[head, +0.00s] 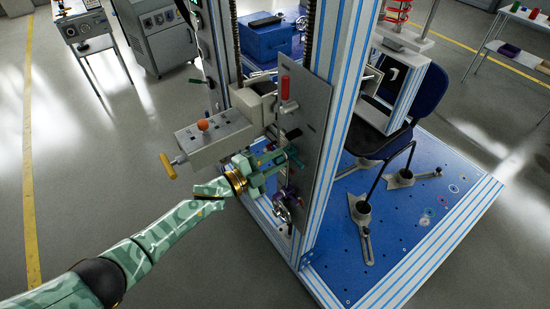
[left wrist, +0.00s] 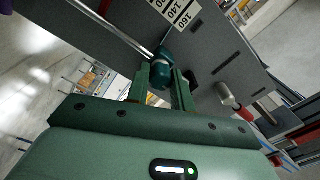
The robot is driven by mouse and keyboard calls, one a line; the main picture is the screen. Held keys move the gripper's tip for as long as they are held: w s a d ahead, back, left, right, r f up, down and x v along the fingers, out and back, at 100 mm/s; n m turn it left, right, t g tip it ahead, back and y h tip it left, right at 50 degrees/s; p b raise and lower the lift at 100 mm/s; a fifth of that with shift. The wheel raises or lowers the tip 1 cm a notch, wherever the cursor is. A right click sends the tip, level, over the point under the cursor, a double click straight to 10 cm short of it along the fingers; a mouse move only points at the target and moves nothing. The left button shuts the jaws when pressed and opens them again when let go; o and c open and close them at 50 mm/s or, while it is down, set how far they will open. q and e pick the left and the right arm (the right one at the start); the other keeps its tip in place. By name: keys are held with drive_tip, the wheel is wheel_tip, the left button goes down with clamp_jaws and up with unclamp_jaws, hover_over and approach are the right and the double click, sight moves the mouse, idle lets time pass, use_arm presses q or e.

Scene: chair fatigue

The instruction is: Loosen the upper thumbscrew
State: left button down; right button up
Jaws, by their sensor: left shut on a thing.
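The upper thumbscrew is a dark teal knob (left wrist: 160,72) on the grey plate, seen in the left wrist view between my fingers. It also shows in the head view (head: 294,156), partly covered by my fingers. My left gripper (head: 280,160) reaches the plate from the left and is shut on this knob. In the left wrist view its two green fingers (left wrist: 163,82) stand on either side of the knob. The exact finger contact is partly hidden. My right gripper is in neither view.
The grey plate (head: 309,110) carries a red-handled lever (head: 286,94) above and a purple knob (head: 290,188) below. A grey box with an orange knob (head: 203,125) juts out left, close above my arm. A blue-striped post (head: 345,100) stands right.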

use_arm(q)
drive_tip(key=shift+n, duration=0.7)
drive_tip(key=c, duration=1.2)
unclamp_jaws()
drive_tip(key=shift+a+p, duration=0.1)
drive_tip(key=shift+p, duration=0.2)
drive_tip(key=p+v, duration=0.1)
drive_tip(key=v, duration=1.5)
drive_tip(key=shift+a, duration=0.1)
